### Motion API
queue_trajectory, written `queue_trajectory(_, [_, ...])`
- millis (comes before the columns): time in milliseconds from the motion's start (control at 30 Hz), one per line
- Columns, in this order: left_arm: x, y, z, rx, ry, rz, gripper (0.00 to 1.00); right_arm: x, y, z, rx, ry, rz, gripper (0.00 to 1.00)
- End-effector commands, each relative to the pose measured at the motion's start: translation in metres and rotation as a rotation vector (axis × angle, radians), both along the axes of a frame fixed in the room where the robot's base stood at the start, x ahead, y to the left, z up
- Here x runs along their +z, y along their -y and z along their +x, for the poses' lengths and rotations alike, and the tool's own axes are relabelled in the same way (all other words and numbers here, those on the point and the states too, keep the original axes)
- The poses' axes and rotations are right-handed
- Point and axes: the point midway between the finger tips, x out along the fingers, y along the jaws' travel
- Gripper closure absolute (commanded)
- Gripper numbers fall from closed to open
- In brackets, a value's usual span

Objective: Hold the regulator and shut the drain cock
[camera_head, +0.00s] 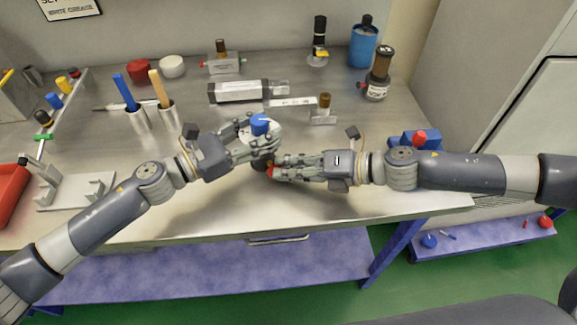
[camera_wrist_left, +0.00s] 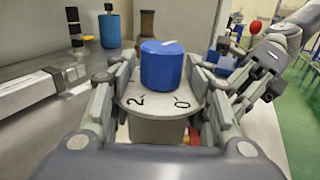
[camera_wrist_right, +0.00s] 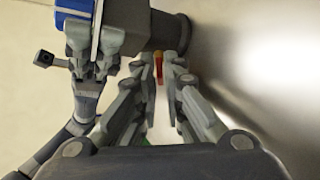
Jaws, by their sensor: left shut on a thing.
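The regulator has a blue knob (camera_head: 260,120) on a pale round top marked with digits, which the left wrist view shows close up (camera_wrist_left: 162,66). It stands upright near the middle of the bench. My left gripper (camera_head: 256,142) is shut on it, a finger on either side. The red drain cock (camera_head: 270,171) is low on the regulator's front right side. In the right wrist view the cock is a thin red-orange piece (camera_wrist_right: 158,66) between my right fingertips. My right gripper (camera_head: 277,167) is slightly open, with a gap around the cock; whether a finger touches it I cannot tell.
Behind are a long grey cylinder (camera_head: 240,91), a small brass-topped fitting (camera_head: 324,110) and a dark-bodied unit (camera_head: 377,75). A blue piece with a red knob (camera_head: 420,137) is close to my right arm. The bench's front strip (camera_head: 330,205) is clear.

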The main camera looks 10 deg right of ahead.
Motion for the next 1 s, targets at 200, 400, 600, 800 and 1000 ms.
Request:
queue_trajectory(200, [-0.0003,-0.0001,0.0,0.0,0.0,0.001,0.88,-0.0002,0.0002,-0.0002,0.0,-0.001,0.0,1.0])
queue_trajectory(400, [-0.0004,-0.0001,0.0,0.0,0.0,0.001,0.88,-0.0022,-0.0005,-0.0005,0.001,-0.018,0.03,1.0])
queue_trajectory(600, [-0.0003,0.0001,-0.0002,0.0,0.0,0.0,0.88,-0.0042,-0.0004,-0.0009,0.002,-0.053,0.101,1.0])
queue_trajectory(800, [-0.0002,0.0004,-0.0003,-0.001,0.0,0.0,0.88,-0.0064,0.0003,-0.0006,0.002,-0.094,0.179,1.0])
queue_trajectory(1000, [-0.0001,0.0006,-0.0005,-0.001,-0.001,0.0,0.88,-0.0069,0.0014,-0.0001,0.003,-0.116,0.232,1.0])
